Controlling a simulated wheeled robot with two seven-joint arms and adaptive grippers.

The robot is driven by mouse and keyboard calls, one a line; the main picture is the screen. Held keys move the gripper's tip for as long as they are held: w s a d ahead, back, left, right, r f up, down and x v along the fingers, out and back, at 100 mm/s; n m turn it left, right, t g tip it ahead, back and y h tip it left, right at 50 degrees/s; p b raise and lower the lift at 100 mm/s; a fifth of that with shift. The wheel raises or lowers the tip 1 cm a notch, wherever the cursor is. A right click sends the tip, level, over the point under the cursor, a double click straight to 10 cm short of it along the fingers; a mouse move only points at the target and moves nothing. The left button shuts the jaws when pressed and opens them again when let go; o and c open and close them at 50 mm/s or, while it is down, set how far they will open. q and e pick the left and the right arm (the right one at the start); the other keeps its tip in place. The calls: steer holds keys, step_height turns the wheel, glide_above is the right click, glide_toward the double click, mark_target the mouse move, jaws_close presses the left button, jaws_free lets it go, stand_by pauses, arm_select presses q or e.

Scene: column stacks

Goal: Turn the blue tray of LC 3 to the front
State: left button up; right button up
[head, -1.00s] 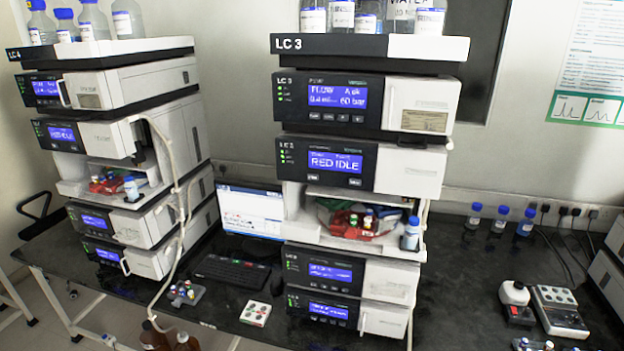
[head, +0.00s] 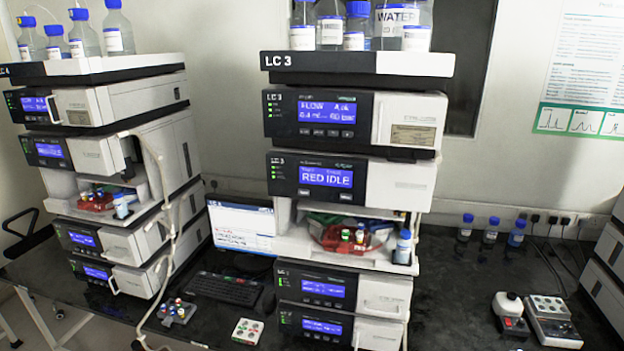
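The LC 3 stack (head: 357,66) stands in the middle of the head view. Its open sampler bay (head: 300,244) is below the RED IDLE display (head: 326,177). Inside, a red tray (head: 334,240) with several small capped vials faces the front. A green tray (head: 322,218) shows behind it at the left. I cannot clearly make out the blue tray; the back of the bay is shaded and partly hidden. A blue-capped bottle (head: 403,247) stands at the bay's right front. Neither of my grippers is in view.
Another stack (head: 90,110) with a similar bay stands at the left. Bottles crowd the top of LC 3.

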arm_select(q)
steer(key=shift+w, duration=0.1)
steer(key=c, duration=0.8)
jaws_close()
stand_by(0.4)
